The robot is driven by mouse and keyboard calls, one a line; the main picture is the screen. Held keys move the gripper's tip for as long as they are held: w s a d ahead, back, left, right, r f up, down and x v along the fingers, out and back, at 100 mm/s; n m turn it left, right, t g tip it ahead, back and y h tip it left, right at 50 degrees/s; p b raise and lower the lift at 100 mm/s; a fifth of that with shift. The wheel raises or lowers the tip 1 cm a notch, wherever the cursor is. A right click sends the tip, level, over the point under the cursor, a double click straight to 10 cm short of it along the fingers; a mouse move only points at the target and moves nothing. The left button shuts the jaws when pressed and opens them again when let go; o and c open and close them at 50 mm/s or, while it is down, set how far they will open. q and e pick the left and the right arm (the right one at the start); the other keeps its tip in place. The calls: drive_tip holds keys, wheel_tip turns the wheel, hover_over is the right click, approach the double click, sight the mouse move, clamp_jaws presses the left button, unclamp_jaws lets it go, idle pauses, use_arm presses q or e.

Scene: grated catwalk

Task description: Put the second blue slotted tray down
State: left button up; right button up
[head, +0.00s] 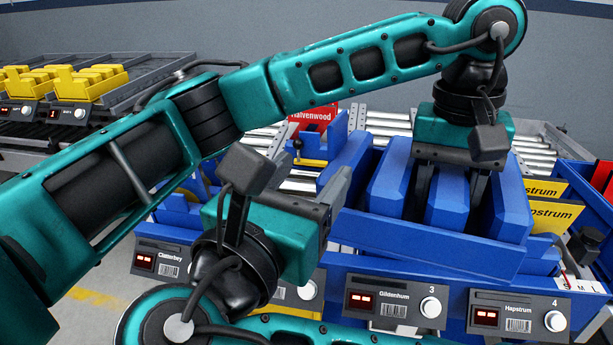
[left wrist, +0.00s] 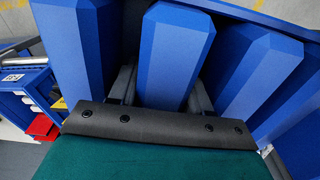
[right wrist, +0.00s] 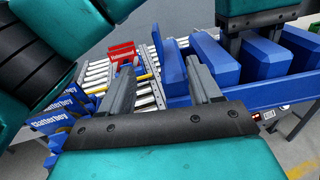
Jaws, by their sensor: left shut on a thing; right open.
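The blue slotted tray (head: 430,243) has several thick upright blue slabs and sits tilted over the labelled blue rack, right of centre in the head view. My left gripper (head: 451,188) points down from above, shut on the tray's middle slab; this slab (left wrist: 172,55) stands between its fingers in the left wrist view. The tray's underside is hidden, so I cannot tell whether it touches the rack. My right gripper (head: 296,185) is open and empty, left of the tray; in the right wrist view its fingers (right wrist: 163,92) are apart with nothing between them.
The blue rack front carries display units marked Gildenhum (head: 391,303) and Hapstrum (head: 517,316). A roller conveyor (head: 390,122) runs behind. Yellow slotted trays (head: 88,82) stand far left.

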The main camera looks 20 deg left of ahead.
sight(333, 150)
drive_tip(key=w, duration=0.7)
drive_tip(key=shift+w+d, duration=0.15)
drive_tip(key=shift+w, duration=0.1)
use_arm(q)
drive_tip(key=shift+r, duration=0.1)
use_arm(e)
drive_tip(key=c, duration=0.9)
drive_tip(key=shift+f, duration=0.1)
clamp_jaws()
use_arm(q)
drive_tip(key=o, duration=1.4)
drive_tip(key=shift+c, duration=0.2)
